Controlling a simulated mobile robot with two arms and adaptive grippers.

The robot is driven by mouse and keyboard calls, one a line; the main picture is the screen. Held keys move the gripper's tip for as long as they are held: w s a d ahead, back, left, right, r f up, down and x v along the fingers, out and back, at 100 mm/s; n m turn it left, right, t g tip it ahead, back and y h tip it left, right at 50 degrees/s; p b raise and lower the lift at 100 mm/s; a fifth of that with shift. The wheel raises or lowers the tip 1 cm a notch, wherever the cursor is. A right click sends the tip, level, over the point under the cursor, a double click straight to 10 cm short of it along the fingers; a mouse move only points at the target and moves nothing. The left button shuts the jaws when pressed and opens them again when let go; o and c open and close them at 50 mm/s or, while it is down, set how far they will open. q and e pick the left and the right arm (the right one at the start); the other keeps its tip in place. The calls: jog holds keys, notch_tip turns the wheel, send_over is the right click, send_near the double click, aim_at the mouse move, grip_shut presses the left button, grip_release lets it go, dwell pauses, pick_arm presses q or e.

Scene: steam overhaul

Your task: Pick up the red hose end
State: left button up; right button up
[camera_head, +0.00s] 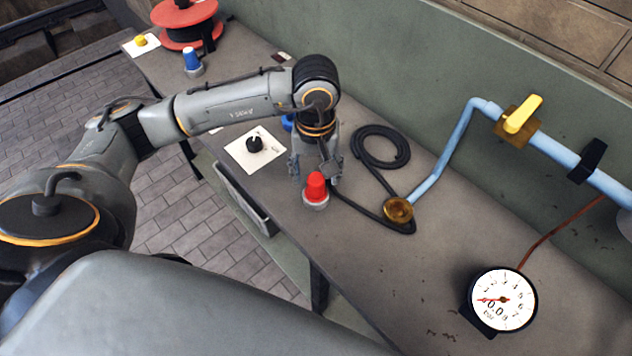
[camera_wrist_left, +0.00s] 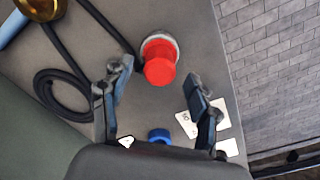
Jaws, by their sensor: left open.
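The red hose end (camera_head: 316,187) is a red cap on a pale grey collar, upright on the bench near its front edge. It also shows in the left wrist view (camera_wrist_left: 160,66), just beyond and between the fingertips. My left gripper (camera_head: 314,170) points down right behind it, its fingers spread. In the left wrist view my left gripper (camera_wrist_left: 159,82) is open with nothing held between its fingers. A black hose (camera_head: 372,211) lies on the bench beside the red end; where they join is hidden. My right gripper is not in view.
A brass fitting (camera_head: 398,210) joins a light blue pipe (camera_head: 452,150) with a yellow valve handle (camera_head: 522,114). A pressure gauge (camera_head: 502,299) stands at lower right. A white card with a black knob (camera_head: 255,145) and a blue-capped end (camera_head: 192,59) lie left.

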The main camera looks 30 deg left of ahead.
pick_arm(q)
notch_tip(320, 180, down, 2)
jog(key=shift+f, duration=0.25)
grip_shut()
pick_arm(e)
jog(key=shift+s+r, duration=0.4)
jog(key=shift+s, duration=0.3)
